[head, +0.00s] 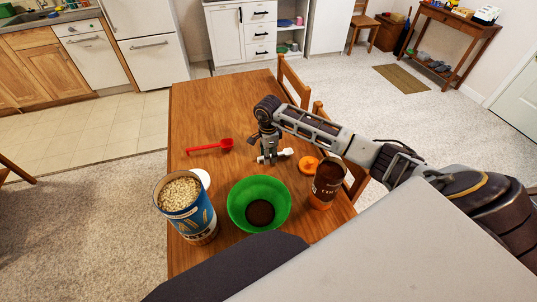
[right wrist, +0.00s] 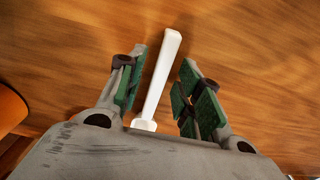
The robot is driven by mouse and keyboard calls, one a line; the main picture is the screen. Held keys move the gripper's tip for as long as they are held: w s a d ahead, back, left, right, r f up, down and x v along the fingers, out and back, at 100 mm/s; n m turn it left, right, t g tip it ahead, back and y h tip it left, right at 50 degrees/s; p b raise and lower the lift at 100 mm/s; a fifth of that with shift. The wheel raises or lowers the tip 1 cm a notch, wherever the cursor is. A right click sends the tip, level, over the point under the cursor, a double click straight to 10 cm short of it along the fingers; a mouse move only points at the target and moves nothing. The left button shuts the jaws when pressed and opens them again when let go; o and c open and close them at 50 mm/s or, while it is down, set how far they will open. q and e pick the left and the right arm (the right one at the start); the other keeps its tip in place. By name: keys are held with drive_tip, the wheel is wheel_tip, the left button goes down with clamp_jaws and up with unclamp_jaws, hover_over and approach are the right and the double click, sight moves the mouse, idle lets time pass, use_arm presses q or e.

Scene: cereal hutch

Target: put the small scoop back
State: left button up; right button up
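A small white scoop (head: 287,154) lies on the wooden table, under and beside my right gripper (head: 268,158). In the right wrist view the white scoop (right wrist: 160,80) runs lengthwise between the two green-padded fingers of my right gripper (right wrist: 160,92), with a gap on both sides. That gripper is open and its tips are close to the tabletop. A longer red scoop (head: 212,146) lies to the left on the table. A brown jar (head: 327,180) with an orange base stands uncapped at the right. My left gripper is not in view.
A green bowl (head: 240,203) with brown powder in it stands at the front middle. A blue canister (head: 195,224) full of cereal stands at the left, a white lid (head: 204,178) beside it. An orange lid (head: 308,164) lies near the jar. The table's far part is clear.

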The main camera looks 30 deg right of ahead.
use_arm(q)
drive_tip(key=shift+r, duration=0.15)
use_arm(e)
drive_tip(key=shift+r, duration=0.15)
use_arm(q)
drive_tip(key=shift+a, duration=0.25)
use_arm(e)
wheel_tip(320, 180, up, 12)
idle(0.5)
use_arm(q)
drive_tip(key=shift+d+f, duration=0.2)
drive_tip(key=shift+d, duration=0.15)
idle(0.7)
